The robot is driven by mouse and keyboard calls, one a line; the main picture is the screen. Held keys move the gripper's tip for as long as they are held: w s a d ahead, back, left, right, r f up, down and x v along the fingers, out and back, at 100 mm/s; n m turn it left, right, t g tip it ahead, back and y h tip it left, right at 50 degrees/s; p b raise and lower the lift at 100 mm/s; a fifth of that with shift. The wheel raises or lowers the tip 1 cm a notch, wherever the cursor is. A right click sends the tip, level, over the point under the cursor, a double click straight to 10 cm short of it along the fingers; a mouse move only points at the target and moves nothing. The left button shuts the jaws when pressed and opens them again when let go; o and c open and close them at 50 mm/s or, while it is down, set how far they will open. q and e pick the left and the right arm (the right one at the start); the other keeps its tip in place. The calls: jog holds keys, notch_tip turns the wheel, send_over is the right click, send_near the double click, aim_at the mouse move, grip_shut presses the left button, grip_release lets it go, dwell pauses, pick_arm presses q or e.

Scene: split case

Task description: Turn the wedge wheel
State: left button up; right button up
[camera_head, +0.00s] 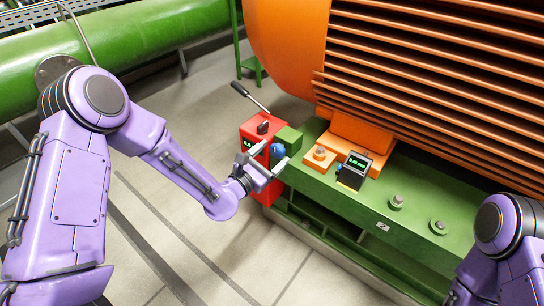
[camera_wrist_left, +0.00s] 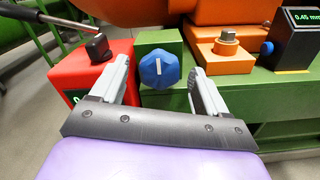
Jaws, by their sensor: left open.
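The wedge wheel is a blue faceted knob (camera_head: 277,149) with a white line on its face, on the front of a green block (camera_head: 290,137). In the left wrist view the wheel (camera_wrist_left: 159,72) sits centred between my finger tips, its white line nearly upright. My left gripper (camera_head: 273,160) is open, one finger on each side of the wheel. In the left wrist view gaps show between the wheel and both fingers of the gripper (camera_wrist_left: 160,85). My right arm shows at the lower right, but its gripper is out of view.
To the right are an orange foot with a bolt (camera_head: 319,155) and a black gauge (camera_head: 353,172) reading about 0.45 mm. A large orange finned motor (camera_head: 430,80) rises behind.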

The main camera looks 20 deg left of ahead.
pick_arm(q)
jog(key=shift+w+d, duration=0.15)
jog(key=shift+w, duration=0.15)
jog(key=c, duration=1)
jog(key=shift+c, duration=0.2)
